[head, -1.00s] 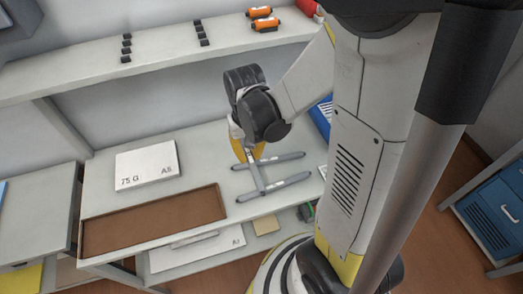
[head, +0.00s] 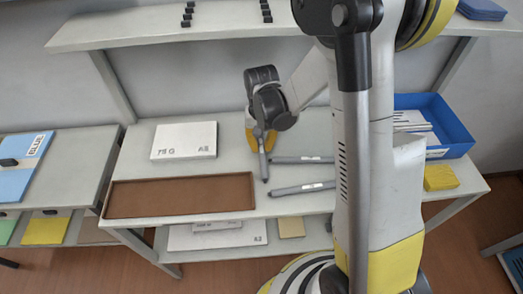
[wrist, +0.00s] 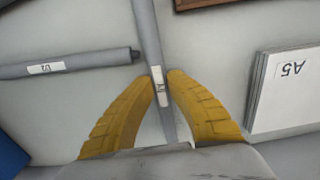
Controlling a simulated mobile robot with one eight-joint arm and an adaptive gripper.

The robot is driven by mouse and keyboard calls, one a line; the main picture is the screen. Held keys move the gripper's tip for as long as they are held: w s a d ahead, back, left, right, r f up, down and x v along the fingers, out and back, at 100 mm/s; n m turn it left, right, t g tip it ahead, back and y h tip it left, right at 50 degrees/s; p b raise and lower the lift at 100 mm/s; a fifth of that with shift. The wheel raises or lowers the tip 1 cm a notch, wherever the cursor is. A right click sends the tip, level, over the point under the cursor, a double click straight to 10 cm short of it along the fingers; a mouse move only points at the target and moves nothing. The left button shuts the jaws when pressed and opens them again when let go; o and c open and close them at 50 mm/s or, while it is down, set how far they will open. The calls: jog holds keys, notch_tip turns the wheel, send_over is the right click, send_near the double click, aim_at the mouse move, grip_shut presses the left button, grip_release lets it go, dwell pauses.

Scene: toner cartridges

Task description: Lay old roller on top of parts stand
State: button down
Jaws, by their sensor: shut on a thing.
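My gripper (head: 259,133) is above the workbench, with its yellow fingers pointing down. In the wrist view my gripper (wrist: 162,76) is shut on a grey roller (wrist: 147,35) with a small white label, and the roller runs out of the top of the picture. The held roller (head: 264,164) also shows in the head view; I cannot tell whether it touches the bench. Two more grey labelled rollers, a rear one (head: 300,160) and a front one (head: 300,188), lie to its right, partly behind my arm. I cannot make out which thing is the parts stand.
A shallow brown tray (head: 180,176) lies at the bench's front left, with a white A5 paper stack (head: 184,153) behind it. A shelf (head: 150,29) runs above the bench.

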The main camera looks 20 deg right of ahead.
jog(key=shift+f, duration=0.4)
jog(key=shift+f, duration=0.1)
jog(key=shift+f, duration=0.15)
jog(key=c, duration=1.4)
grip_release()
jog(key=shift+c, duration=0.2)
